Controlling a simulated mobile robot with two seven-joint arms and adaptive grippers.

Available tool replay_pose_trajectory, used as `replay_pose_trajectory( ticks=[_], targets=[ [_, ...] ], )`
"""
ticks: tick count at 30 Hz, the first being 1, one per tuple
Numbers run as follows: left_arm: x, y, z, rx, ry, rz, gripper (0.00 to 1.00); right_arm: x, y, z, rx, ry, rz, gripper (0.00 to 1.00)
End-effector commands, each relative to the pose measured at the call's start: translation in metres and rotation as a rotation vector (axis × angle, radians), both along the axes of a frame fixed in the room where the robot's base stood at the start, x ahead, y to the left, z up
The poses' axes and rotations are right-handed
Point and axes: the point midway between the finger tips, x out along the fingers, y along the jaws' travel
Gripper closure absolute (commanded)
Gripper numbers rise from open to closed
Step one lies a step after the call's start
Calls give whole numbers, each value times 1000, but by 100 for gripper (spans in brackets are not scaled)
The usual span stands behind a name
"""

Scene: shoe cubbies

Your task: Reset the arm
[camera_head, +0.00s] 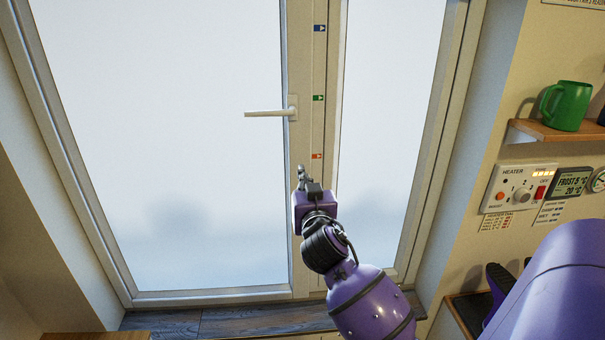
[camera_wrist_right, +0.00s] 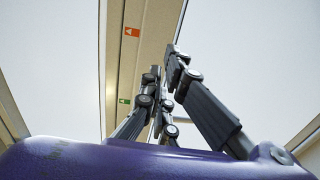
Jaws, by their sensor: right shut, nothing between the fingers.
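My right gripper (camera_head: 301,173) is at the end of the purple arm, in front of the window frame's middle post and below the handle. It points up and its fingers are shut with nothing between them. It also shows in the right wrist view (camera_wrist_right: 164,72), with the fingers close together against the post. I cannot tell from these views how far it is from the post. My left gripper is not in view.
A white handle (camera_head: 268,113) points left from the post of the frosted window (camera_head: 160,140). Blue, green and orange arrow markers run down the post. At the right are a shelf (camera_head: 560,130) with a green mug (camera_head: 570,107), and a heater panel (camera_head: 519,187).

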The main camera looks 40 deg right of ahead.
Motion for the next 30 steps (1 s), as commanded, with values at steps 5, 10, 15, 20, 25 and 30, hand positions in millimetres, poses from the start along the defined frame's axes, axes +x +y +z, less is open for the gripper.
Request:
replay_pose_trajectory(
  ticks=[5,10,15,20,25,30],
  targets=[
    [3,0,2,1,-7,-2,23,-10,6,-1,0,2,-1,100],
    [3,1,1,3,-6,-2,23,-11,6,0,-1,2,-1,100],
    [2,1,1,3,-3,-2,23,-5,16,2,-87,33,42,100],
    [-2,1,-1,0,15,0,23,-7,72,-56,-176,156,222,100],
    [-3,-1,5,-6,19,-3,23,-57,121,-149,-182,313,373,100],
    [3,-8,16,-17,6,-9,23,-140,166,-238,-122,461,487,100]
  ],
)
